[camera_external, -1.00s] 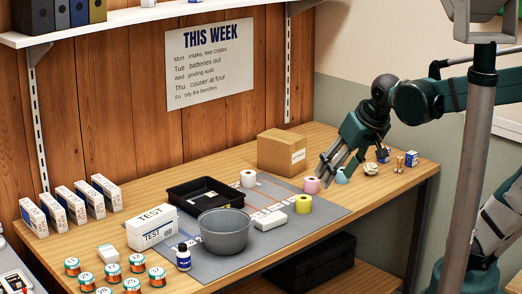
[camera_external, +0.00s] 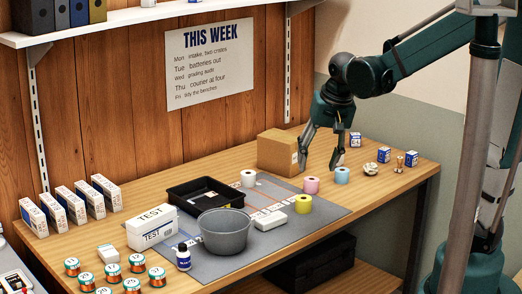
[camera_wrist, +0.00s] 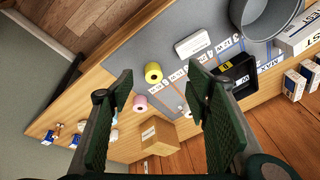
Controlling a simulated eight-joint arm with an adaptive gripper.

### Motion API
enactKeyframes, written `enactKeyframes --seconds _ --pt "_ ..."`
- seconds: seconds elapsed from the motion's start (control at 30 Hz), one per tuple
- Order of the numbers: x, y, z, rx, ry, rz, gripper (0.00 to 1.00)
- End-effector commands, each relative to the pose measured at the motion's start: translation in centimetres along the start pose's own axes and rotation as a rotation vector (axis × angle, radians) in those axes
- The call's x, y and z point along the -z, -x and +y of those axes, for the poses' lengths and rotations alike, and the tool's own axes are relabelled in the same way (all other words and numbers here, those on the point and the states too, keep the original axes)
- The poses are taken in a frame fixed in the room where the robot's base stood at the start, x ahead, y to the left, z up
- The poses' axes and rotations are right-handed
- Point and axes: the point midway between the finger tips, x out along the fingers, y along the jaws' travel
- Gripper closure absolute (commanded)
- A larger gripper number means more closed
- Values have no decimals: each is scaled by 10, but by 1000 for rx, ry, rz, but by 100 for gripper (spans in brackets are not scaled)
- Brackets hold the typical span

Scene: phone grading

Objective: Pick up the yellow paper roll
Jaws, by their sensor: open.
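The yellow paper roll (camera_external: 303,205) stands on the right part of the grey mat (camera_external: 325,213), to the right of a small white box (camera_external: 271,220). In the wrist view the yellow roll (camera_wrist: 153,72) shows between my fingers, far below them. My gripper (camera_external: 318,170) is open and empty. In the external view it hangs behind the row of rolls, with its fingers pointing down on either side of the pink roll's column. A pink roll (camera_external: 311,185) and a blue roll (camera_external: 342,176) stand near it, behind the yellow one. A white roll (camera_external: 248,178) stands farther left.
A cardboard box (camera_external: 281,152) stands just left of my gripper. A black tray (camera_external: 203,193), a grey bowl (camera_external: 225,232) and a white TEST box (camera_external: 153,226) stand to the left. Small blue-and-white boxes (camera_external: 384,154) are at the right. The mat in front of the yellow roll is clear.

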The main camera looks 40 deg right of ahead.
Motion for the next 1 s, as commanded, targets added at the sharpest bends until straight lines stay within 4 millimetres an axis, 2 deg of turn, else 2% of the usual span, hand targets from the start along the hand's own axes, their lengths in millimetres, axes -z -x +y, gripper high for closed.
enactKeyframes --seconds 0.47,1.0 --pt "42 -38 -6 -70 -215 -78 52" --pt "78 -96 -3 -166 -458 -155 52"
